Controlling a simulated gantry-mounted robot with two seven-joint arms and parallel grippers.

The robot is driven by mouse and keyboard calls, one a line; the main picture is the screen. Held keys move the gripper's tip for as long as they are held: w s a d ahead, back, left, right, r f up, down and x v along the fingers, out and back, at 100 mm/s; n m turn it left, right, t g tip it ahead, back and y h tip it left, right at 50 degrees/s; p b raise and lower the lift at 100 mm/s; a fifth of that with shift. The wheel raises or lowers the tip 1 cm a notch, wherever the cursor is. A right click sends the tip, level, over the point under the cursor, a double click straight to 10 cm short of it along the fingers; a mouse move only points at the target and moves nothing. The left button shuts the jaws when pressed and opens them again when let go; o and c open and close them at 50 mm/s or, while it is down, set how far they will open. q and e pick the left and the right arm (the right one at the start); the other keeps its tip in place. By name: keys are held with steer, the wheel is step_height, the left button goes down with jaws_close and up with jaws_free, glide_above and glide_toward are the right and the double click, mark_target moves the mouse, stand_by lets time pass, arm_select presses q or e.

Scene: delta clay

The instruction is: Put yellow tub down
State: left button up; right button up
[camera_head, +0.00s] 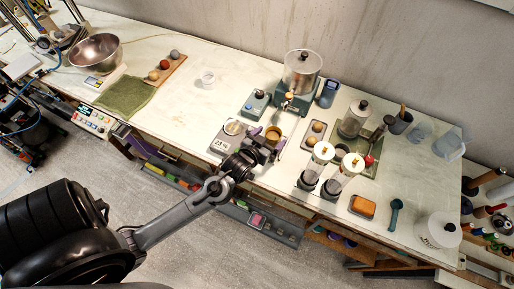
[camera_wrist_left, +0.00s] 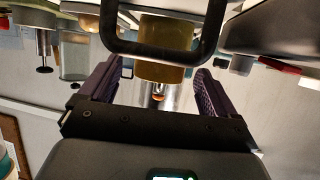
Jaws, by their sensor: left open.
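The yellow tub (camera_head: 272,134) is at the front part of the white table, below and left of the tap of the metal urn (camera_head: 301,72). My left gripper (camera_head: 266,140) is at the tub with its purple fingers apart. In the left wrist view the tub (camera_wrist_left: 165,62) shows between the two open fingers (camera_wrist_left: 158,70), with a visible gap on each side. A black bar covers part of the tub there. I cannot tell exactly how its base meets the table. My right gripper is not in view.
A small scale (camera_head: 225,139) stands just left of the gripper, a teal device (camera_head: 255,102) behind it. Two clear canisters (camera_head: 345,172) and a tray with a ball (camera_head: 314,136) stand to the right. The table's front edge is close. Left of the scale, the tabletop (camera_head: 185,115) is clear.

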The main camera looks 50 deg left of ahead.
arm_select(q)
steer(key=s+d+m+g+h, duration=0.1)
steer(key=s+d+g, duration=0.3)
steer(key=s, duration=0.7)
steer(key=s+d+m+g+h, duration=0.2)
steer(key=s+d+g, duration=0.3)
steer(key=s, duration=0.6)
steer(key=shift+d+f+m, duration=0.3)
steer(key=shift+d+m, duration=0.35)
steer(key=shift+m, duration=0.15)
step_height(320, 180, up, 22)
steer(key=p, duration=2.2)
steer(key=shift+r+p, duration=0.2)
steer(key=shift+p, duration=0.2)
